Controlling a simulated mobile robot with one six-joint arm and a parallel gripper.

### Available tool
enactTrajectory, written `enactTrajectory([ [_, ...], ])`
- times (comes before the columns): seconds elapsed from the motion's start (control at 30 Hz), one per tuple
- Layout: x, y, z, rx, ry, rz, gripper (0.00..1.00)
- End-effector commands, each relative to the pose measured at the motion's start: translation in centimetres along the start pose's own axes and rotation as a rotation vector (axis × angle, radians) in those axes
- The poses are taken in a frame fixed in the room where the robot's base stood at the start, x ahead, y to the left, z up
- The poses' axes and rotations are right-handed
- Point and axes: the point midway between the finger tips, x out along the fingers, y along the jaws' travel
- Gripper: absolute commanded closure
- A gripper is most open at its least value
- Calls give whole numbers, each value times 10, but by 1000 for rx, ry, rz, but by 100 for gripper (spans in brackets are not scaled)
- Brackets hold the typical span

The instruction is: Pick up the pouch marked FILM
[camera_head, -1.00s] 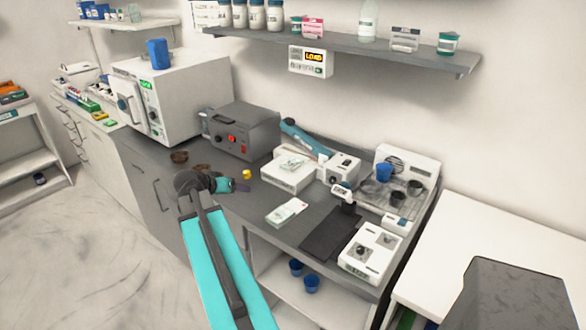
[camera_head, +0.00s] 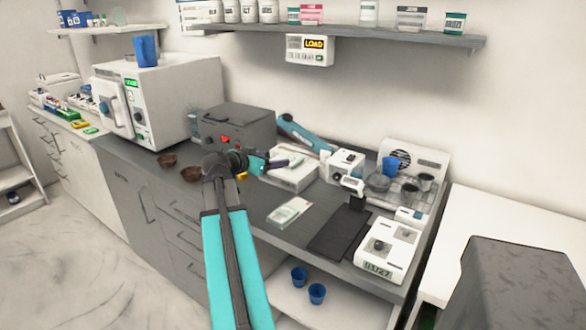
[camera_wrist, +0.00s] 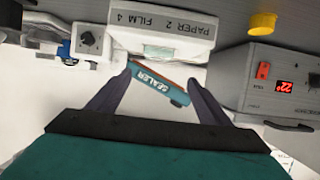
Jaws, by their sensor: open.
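A white tray (camera_head: 297,182) sits on the dark counter, and its front label in the wrist view (camera_wrist: 190,35) reads PAPER 2 and FILM 4. A pale greenish flat pouch (camera_wrist: 158,52) shows on the tray top; I cannot read its mark. Another white-and-green pouch (camera_head: 289,212) lies flat on the counter in front of the tray; its print is too small to read. My gripper (camera_head: 276,162) is open and empty, over the tray's left side, and partly hides it. In the wrist view its dark fingers (camera_wrist: 162,80) stand apart, short of the tray pouch.
A grey heater box (camera_head: 236,128) with a red display stands to the left. A yellow cup (camera_wrist: 262,23) is near it. A dark mat (camera_head: 340,232) and a white scale (camera_head: 388,250) lie to the right. A shelf (camera_head: 350,38) hangs above.

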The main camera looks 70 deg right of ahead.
Motion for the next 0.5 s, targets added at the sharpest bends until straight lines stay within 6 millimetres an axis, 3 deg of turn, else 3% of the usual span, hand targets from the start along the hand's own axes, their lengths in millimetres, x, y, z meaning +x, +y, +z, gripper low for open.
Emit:
enactTrajectory([
  [0.5, 25, 15, -6, 7, 0, 25, 28],
])
